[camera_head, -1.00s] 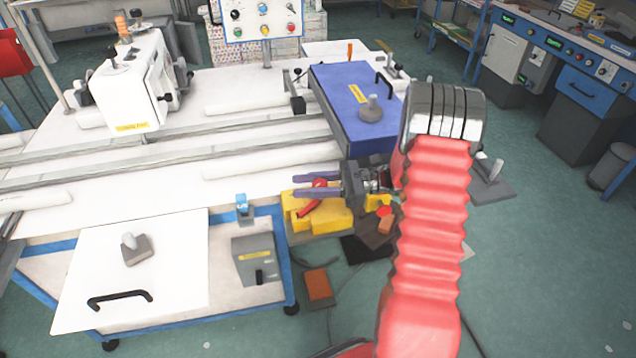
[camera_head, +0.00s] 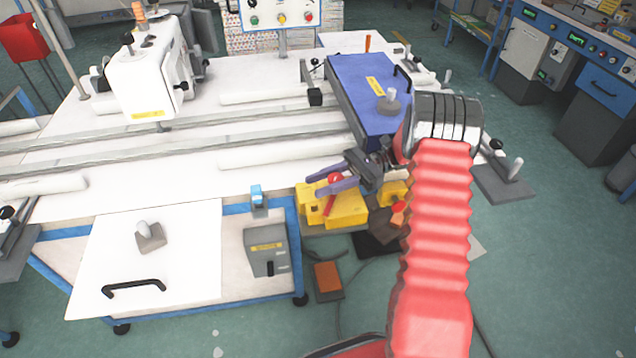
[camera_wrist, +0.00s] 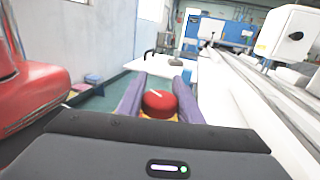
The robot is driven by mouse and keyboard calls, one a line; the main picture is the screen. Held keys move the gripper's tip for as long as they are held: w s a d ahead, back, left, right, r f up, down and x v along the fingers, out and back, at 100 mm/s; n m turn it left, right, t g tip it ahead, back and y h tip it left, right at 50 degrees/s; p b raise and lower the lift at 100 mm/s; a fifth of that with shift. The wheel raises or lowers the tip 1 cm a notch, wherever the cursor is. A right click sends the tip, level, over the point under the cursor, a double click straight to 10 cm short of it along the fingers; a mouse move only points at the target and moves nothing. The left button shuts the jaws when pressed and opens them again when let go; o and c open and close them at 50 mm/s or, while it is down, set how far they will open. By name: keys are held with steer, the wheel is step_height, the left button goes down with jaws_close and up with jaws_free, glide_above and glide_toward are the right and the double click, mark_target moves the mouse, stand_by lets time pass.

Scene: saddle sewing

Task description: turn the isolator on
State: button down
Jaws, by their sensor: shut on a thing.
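The isolator is a red knob (camera_head: 329,205) on a yellow block (camera_head: 348,209) at the right front corner of the white table. My gripper (camera_head: 322,182) reaches in from the right, its two purple fingers on either side of the red knob. In the wrist view the knob (camera_wrist: 160,104) sits between the fingers (camera_wrist: 158,92), with a short slanted white mark on top. The jaws are shut on it. The fingers hide part of the knob in the head view, and I cannot tell its switch position.
A blue cover (camera_head: 366,105) lies just behind my gripper on the table (camera_head: 240,180). A grey box with a black lever (camera_head: 266,252) hangs on the front, beside a white panel (camera_head: 180,235). An orange-topped pedal (camera_head: 328,278) lies on the floor. A white machine (camera_head: 146,82) stands left.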

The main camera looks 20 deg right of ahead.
steer(key=shift+w+r, duration=0.1)
steer(key=shift+w, duration=0.1)
steer(key=c, duration=1.3)
jaws_free()
